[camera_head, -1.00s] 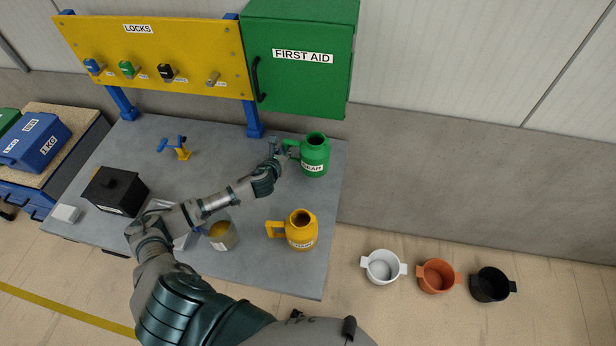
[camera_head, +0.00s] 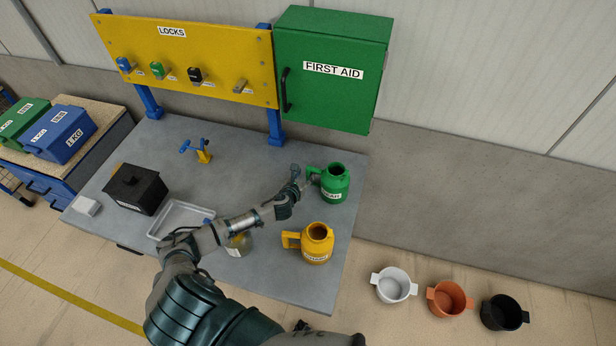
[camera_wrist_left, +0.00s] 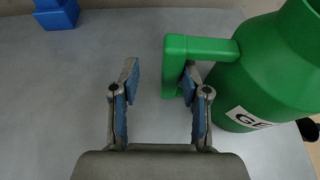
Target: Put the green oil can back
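The green oil can (camera_head: 335,186) stands upright on the grey table near its right edge, with its handle towards the left. My left gripper (camera_head: 300,181) is beside that handle. In the left wrist view, the can (camera_wrist_left: 275,70) fills the right side and its handle (camera_wrist_left: 176,65) lies between the two open fingers of my left gripper (camera_wrist_left: 160,85). The right finger sits close to the handle, by the gap between handle and body; I cannot tell whether it touches. My right gripper is not in view.
A yellow can (camera_head: 317,244) stands nearer on the table. A glass jar (camera_head: 238,245) and a grey tray (camera_head: 182,218) are partly behind my arm. A black box (camera_head: 136,190) and a blue-yellow valve (camera_head: 200,151) stand farther left. The green first aid cabinet (camera_head: 332,75) hangs behind.

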